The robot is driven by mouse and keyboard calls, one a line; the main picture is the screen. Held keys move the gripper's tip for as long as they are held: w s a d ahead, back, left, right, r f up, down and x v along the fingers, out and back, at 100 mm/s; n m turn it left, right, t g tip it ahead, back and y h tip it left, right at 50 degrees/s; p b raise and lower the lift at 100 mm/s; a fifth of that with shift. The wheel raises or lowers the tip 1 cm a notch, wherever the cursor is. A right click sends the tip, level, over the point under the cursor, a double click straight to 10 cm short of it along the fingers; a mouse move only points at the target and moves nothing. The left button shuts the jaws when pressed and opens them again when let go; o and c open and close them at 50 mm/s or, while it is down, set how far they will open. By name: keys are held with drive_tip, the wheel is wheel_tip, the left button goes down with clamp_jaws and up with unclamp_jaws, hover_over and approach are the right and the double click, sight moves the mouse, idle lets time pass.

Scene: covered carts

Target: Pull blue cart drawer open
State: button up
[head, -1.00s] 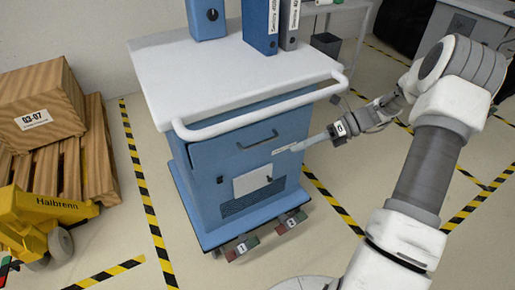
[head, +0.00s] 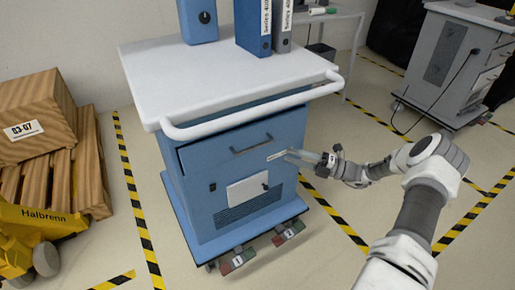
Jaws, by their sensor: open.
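The blue cart (head: 172,184) stands left of centre in the head view, with a white top and a white push rail. The dark drawer handle (head: 252,145) is a bar in the middle of the drawer front. My gripper (head: 279,155) is open and empty. Its fingers point left, in front of the cart's right part, a little right of and below the handle. I cannot tell how far it is from the drawer face.
A blue box (head: 197,20) and binders (head: 253,25) stand on the cart top. Pedals (head: 237,261) stick out at its base. A grey cart (head: 450,60) stands at the back right. Floor in front is clear.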

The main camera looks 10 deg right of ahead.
sight(258, 145)
drive_tip(key=b+x, duration=0.2)
drive_tip(key=x, duration=1)
drive_tip(key=shift+a, duration=0.2)
clamp_jaws()
idle(0.9)
